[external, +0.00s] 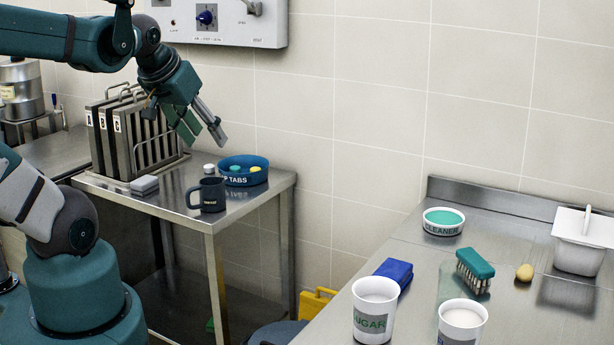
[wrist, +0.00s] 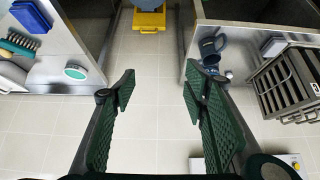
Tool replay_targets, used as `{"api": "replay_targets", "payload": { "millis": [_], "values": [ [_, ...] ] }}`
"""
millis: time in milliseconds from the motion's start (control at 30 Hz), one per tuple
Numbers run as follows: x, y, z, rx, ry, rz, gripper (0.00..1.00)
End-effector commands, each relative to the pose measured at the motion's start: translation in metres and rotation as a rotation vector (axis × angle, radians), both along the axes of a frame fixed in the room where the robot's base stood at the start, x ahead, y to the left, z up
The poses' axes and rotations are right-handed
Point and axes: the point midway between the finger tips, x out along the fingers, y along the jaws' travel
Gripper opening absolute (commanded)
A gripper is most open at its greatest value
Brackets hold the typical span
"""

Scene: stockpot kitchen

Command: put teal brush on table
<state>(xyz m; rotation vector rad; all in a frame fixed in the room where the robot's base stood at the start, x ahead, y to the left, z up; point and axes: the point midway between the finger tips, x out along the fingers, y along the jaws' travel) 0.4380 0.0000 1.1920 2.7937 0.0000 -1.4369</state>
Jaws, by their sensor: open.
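The teal brush (external: 475,263) lies on the steel table (external: 415,262) at the right, with its teal back up and its pale bristles facing the front. It also shows at the upper left of the wrist view (wrist: 19,43). My gripper (external: 203,132) is open and empty, high above the small steel side table at the left and well away from the brush.
The side table bears a mug (external: 212,195), a blue tabs bowl (external: 246,178) and a metal rack (external: 112,140). A floor gap separates the tables.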

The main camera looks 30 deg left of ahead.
Motion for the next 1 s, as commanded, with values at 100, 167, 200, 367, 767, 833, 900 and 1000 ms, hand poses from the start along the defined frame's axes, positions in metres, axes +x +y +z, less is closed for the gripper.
{"api": "replay_targets", "payload": {
  "millis": [100,167,200,367,767,833,900,1000],
  "values": [
    [0.0,0.0,0.0,0.0,0.0,0.0,0.45],
    [0.0,0.0,0.0,0.0,0.0,0.0,0.45],
    [0.0,0.0,0.0,0.001,0.0,-0.001,0.45],
    [0.003,-0.003,0.002,0.004,0.006,-0.017,0.45],
    [0.038,-0.034,0.018,0.055,0.06,-0.188,0.45],
    [0.046,-0.042,0.021,0.068,0.072,-0.232,0.45],
    [0.055,-0.05,0.023,0.079,0.083,-0.275,0.45],
    [0.067,-0.062,0.026,0.093,0.099,-0.337,0.45]
  ]
}}
